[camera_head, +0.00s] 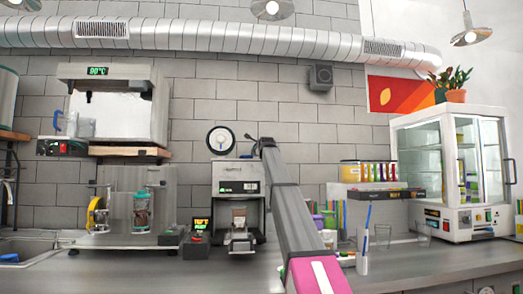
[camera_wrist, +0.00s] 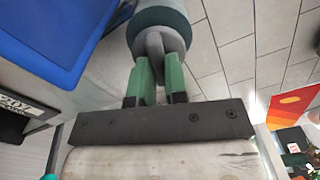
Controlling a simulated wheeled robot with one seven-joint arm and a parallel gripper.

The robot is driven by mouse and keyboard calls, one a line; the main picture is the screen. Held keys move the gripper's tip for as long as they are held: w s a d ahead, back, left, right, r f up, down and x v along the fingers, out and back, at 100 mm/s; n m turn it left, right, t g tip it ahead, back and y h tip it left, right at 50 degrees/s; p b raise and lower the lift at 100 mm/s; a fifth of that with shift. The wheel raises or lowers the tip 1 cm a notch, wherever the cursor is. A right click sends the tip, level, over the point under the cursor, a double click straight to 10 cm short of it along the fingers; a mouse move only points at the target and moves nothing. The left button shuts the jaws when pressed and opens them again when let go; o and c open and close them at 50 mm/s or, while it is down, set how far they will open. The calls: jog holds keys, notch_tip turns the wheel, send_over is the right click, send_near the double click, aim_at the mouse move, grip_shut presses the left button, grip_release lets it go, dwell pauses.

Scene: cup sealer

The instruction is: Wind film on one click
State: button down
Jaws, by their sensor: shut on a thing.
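The cup sealer (camera_head: 236,172) stands on the counter at centre. A white disc with a dark rim (camera_head: 221,139), likely the film roll's end, sits on its top left. A cup-like brown thing (camera_head: 239,216) is at its front opening. In the wrist view, my gripper (camera_wrist: 158,72) has its green fingers closed on the grey fin of a round grey knob (camera_wrist: 160,28). The knob has a darker teal band. In the head view my arm reaches to the sealer's upper right side; it hides the fingers and knob.
A dispenser (camera_head: 115,100) with a green display and a clear-walled machine (camera_head: 140,205) stand at left. A glass cabinet (camera_head: 455,170) stands at right. A cup with a blue stick (camera_head: 362,262) is near the arm.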

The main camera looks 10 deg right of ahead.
jog(key=shift+m, duration=0.8)
jog(key=shift+f, duration=0.1)
jog(key=c, duration=1.1)
grip_release()
jog(key=shift+c, duration=0.2)
jog(key=shift+s, duration=0.15)
jog(key=s, duration=1)
jog(key=shift+s, duration=0.3)
